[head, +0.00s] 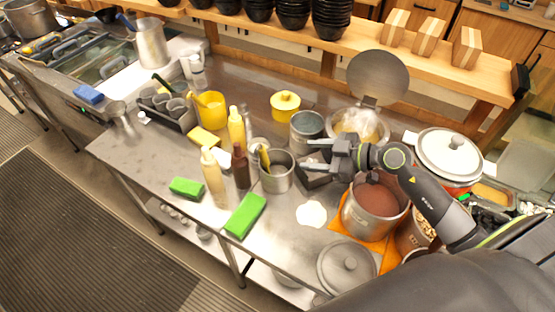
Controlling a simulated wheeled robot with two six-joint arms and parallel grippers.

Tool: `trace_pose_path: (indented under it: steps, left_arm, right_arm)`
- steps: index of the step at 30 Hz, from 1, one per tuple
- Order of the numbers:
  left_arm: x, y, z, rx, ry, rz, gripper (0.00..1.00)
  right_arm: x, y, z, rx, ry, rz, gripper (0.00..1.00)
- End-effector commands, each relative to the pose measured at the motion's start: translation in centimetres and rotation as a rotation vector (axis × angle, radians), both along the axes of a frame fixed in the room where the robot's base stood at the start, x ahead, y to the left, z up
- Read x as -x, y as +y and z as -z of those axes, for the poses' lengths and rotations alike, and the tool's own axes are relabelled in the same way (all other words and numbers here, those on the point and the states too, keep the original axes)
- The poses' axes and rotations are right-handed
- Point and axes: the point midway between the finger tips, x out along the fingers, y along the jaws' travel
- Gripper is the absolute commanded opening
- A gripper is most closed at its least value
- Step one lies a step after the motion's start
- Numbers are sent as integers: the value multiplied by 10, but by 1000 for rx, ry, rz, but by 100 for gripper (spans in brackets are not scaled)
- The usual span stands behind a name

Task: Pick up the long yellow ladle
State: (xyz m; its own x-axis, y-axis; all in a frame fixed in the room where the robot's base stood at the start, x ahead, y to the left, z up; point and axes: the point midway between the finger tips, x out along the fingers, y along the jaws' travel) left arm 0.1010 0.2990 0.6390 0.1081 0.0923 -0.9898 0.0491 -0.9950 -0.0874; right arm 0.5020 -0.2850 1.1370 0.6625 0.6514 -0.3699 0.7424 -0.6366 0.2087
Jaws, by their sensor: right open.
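A yellow handle (264,156), which looks like the long yellow ladle, leans up out of a steel pot (277,181) in the middle of the table. Its lower end is hidden inside the pot. My right gripper (313,155) comes in from the right with its fingers pointing left. It is open and empty, just right of the pot's rim and apart from the yellow handle. My left gripper is not in view.
Squeeze bottles (213,178) stand left of the pot, with green sponges (245,216) in front. A pot of brown beans (376,212) sits under my right arm. A grey can (306,127) stands behind the gripper.

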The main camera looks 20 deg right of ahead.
Motion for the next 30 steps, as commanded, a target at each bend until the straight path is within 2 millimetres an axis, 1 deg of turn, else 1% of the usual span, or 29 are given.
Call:
trace_pose_path:
  steps: [3,5,8,13,16,20,24,26,30]
  left_arm:
    - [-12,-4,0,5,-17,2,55]
    - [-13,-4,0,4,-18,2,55]
    - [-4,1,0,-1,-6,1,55]
    - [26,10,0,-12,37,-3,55]
    - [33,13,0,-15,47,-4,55]
    - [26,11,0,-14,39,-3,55]
    - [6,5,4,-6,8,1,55]
    - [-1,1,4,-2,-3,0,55]
    - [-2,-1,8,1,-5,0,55]
  right_arm:
    - [-3,3,3,2,7,0,50]
    - [-7,7,5,0,8,0,50]
    - [-17,17,10,-3,7,-1,50]
    - [-36,36,21,-4,7,-1,50]
    - [-48,48,28,-2,6,-1,50]
    - [-64,64,37,-2,8,-2,50]
    - [-76,75,45,0,7,-1,50]
    - [-79,78,47,2,7,0,50]
    - [-82,81,50,3,7,-2,50]
